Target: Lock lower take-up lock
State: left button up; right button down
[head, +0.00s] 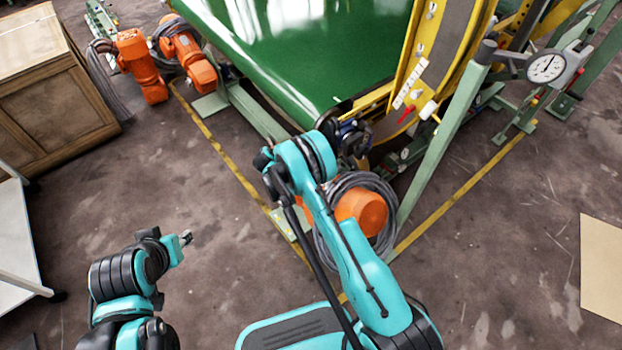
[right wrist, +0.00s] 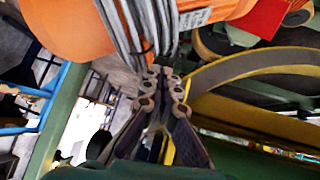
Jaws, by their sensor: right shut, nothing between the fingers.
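The lower take-up lock cannot be made out for certain. In the head view a red lever (head: 406,113) and a white knob (head: 428,110) sit on the machine's yellow frame (head: 412,65), beyond my right gripper. In the right wrist view my right gripper (right wrist: 163,74) is shut and empty, its tips close to grey cables (right wrist: 150,25) beside an orange body (right wrist: 70,28). A red part (right wrist: 262,18) shows at the upper right. My left gripper (head: 186,238) is over bare floor at the left, away from the machine; its jaws are too small to judge.
A green machine bed (head: 310,50) fills the top middle. A slanted green post (head: 440,145) and a dial gauge (head: 546,67) stand to the right. An orange unit with coiled cable (head: 365,210) is close under my right arm. A wooden cabinet (head: 50,110) stands left.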

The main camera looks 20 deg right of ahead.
pick_arm(q)
jog(key=shift+a, duration=0.25)
pick_arm(e)
jog(key=shift+w+d+f, duration=0.15)
jog(key=shift+d+f, duration=0.15)
jog(key=shift+f, duration=0.35)
jog(key=shift+w+d+f, duration=0.15)
jog(key=shift+d+f, duration=0.15)
jog(key=shift+f, duration=0.3)
jog(key=shift+d+f, duration=0.1)
